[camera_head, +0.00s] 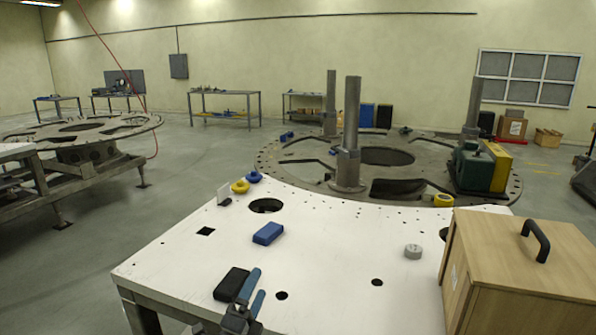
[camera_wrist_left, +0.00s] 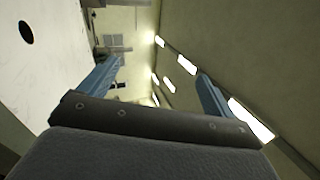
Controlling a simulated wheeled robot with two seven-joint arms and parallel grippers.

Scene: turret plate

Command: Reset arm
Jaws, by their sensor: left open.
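My left gripper (camera_head: 254,286) is at the bottom of the head view, at the front edge of the white table (camera_head: 330,290). Its two blue fingers are apart with nothing between them. In the left wrist view the gripper (camera_wrist_left: 160,80) is also open and empty, with the table top at the left and the wall and ceiling lights beyond. A black block (camera_head: 231,284) lies on the table just left of the fingers in the head view; I cannot tell whether they touch it. My right gripper does not show.
A blue block (camera_head: 268,233), a grey roll (camera_head: 413,251) and a wooden box (camera_head: 520,265) with a black handle are on the table. Behind stands a large turret plate (camera_head: 285,175) with upright posts. Yellow and blue rolls lie near the table's back edge. The table's middle is clear.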

